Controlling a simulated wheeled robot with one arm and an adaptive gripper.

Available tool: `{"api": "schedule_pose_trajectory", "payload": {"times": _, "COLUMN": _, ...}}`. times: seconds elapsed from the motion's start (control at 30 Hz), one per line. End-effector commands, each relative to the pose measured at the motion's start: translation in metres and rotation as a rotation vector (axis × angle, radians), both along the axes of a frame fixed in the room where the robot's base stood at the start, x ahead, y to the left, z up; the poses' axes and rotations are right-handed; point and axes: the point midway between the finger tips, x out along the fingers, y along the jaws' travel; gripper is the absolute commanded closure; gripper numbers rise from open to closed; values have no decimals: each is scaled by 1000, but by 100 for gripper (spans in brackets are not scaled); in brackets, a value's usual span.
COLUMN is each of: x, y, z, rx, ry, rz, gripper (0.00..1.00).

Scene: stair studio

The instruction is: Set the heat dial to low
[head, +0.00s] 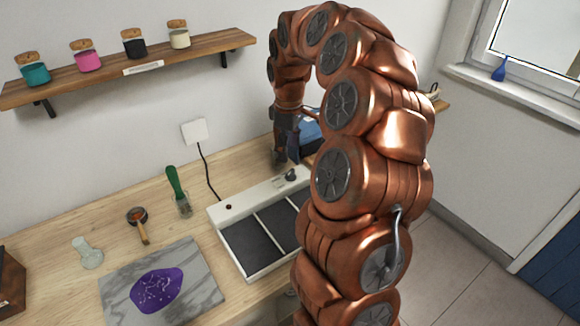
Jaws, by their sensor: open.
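A white heating unit (224,224) with dark recessed panels lies on the wooden worktop. Its black heat dial (291,175) is on the rear strip, at the right. I cannot read the dial's setting or any marks around it. My gripper (280,161) points down just behind and left of the dial, close to it; whether it touches cannot be told. It is open, with nothing visible between its fingers. My arm hides the right part of the unit.
A grey marbled slab (205,277) with a purple patch (156,289), a green-handled tool (176,186), a small pan-like tool (137,216) and a glass piece (88,252) lie left of the unit. A blue object (309,135) stands behind the gripper. A shelf (130,66) with jars hangs above.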

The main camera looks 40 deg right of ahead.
Motion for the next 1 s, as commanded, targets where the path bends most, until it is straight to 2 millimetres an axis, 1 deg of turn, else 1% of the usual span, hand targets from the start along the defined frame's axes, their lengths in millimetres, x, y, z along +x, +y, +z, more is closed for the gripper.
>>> {"api": "schedule_pose_trajectory", "payload": {"times": 0.17, "x": 0, "y": -3, "z": -10, "rx": 1, "ry": 5, "rz": 0, "gripper": 38}}
{"api": "schedule_pose_trajectory", "payload": {"times": 0.63, "x": 0, "y": -2, "z": -68, "rx": 0, "ry": 4, "rz": 0, "gripper": 38}}
{"api": "schedule_pose_trajectory", "payload": {"times": 0.8, "x": 0, "y": -2, "z": -77, "rx": 0, "ry": 4, "rz": 0, "gripper": 38}}
{"api": "schedule_pose_trajectory", "payload": {"times": 1.0, "x": 0, "y": -2, "z": -79, "rx": -1, "ry": 2, "rz": 0, "gripper": 38}}
